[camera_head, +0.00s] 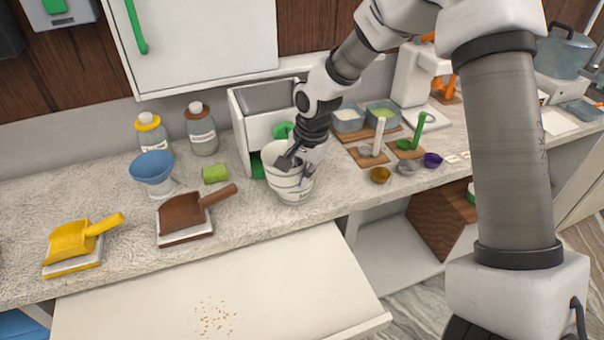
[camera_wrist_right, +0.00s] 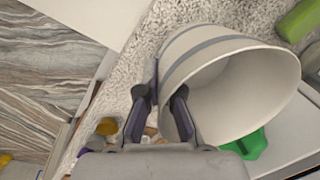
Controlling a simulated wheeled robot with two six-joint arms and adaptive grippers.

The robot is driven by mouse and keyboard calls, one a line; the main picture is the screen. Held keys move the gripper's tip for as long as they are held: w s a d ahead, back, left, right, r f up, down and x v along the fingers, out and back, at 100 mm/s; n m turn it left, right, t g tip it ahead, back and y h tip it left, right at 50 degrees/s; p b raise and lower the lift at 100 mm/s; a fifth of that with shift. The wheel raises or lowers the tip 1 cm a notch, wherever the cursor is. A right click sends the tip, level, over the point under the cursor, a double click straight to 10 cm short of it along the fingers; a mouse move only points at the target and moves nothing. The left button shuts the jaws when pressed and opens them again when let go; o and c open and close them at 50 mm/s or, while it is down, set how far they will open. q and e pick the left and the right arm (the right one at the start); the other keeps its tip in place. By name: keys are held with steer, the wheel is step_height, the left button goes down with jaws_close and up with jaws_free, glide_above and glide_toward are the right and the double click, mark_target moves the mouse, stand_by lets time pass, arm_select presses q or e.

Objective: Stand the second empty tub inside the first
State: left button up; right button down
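A white tub with grey bands (camera_head: 284,185) is at the counter's front edge in the head view, its open mouth upward and tilted. A rim-like edge crosses its lower part, as if a second tub is around its base; I cannot tell how deep one sits in the other. My right gripper (camera_head: 297,163) is at the upper tub's right rim. In the right wrist view the tub (camera_wrist_right: 235,75) shows its open, empty inside, and the gripper's fingers (camera_wrist_right: 166,95) straddle its wall, close together. My left gripper is not in view.
A brown scoop (camera_head: 185,212), a green block (camera_head: 215,173) and a blue funnel cup (camera_head: 152,168) stand left of the tubs. Small bowls, one of them gold (camera_head: 380,175), are to the right. A white drawer bin (camera_head: 245,120) stands close behind. An open drawer (camera_head: 220,290) juts out in front.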

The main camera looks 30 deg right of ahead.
steer(key=shift+w+d+f, duration=0.15)
steer(key=shift+f, duration=0.5)
steer(key=c, duration=1.4)
jaws_free()
steer(key=shift+o, duration=0.4)
steer(key=shift+f, duration=0.1)
